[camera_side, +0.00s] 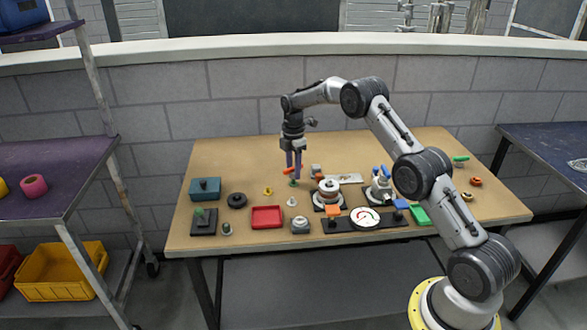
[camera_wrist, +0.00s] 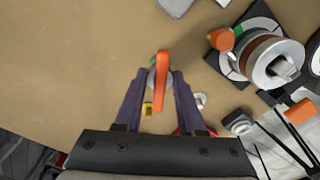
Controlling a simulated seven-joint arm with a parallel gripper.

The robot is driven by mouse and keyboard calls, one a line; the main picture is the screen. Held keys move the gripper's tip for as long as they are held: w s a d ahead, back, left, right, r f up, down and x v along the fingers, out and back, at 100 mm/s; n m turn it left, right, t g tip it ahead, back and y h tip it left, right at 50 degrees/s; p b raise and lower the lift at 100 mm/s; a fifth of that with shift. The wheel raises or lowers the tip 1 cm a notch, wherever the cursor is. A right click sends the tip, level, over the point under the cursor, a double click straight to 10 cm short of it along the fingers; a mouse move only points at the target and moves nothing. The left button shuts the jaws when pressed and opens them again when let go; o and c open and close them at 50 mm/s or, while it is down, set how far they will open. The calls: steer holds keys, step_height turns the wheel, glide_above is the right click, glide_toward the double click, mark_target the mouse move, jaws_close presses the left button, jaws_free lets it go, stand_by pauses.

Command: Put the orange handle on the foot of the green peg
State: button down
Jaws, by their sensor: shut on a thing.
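My gripper (camera_side: 293,174) points down over the middle-left of the wooden table. Its purple fingers are shut on the orange handle (camera_side: 287,170), which sticks out to the left in the side view. In the wrist view the orange handle (camera_wrist: 162,82) lies as a long bar between the fingertips (camera_wrist: 161,76). A small green piece, seemingly the green peg (camera_side: 293,184), shows right below the fingertips in the side view. In the wrist view a round grey part lies under the handle, mostly hidden. I cannot tell whether handle and peg touch.
A red tray (camera_side: 266,217), a yellow piece (camera_side: 268,191) and a small white piece (camera_side: 292,202) stand nearby. A spool-like fixture (camera_side: 328,190) stands close on the right. A black round part (camera_side: 237,200) and a teal box (camera_side: 205,189) are at left. The back left is clear.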

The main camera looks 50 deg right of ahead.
mark_target(293, 167)
steer(key=shift+f, duration=0.25)
steer(key=shift+f, duration=0.25)
steer(key=shift+f, duration=0.9)
stand_by(1.4)
steer(key=shift+c, duration=0.5)
jaws_free()
steer(key=shift+r, duration=3.75)
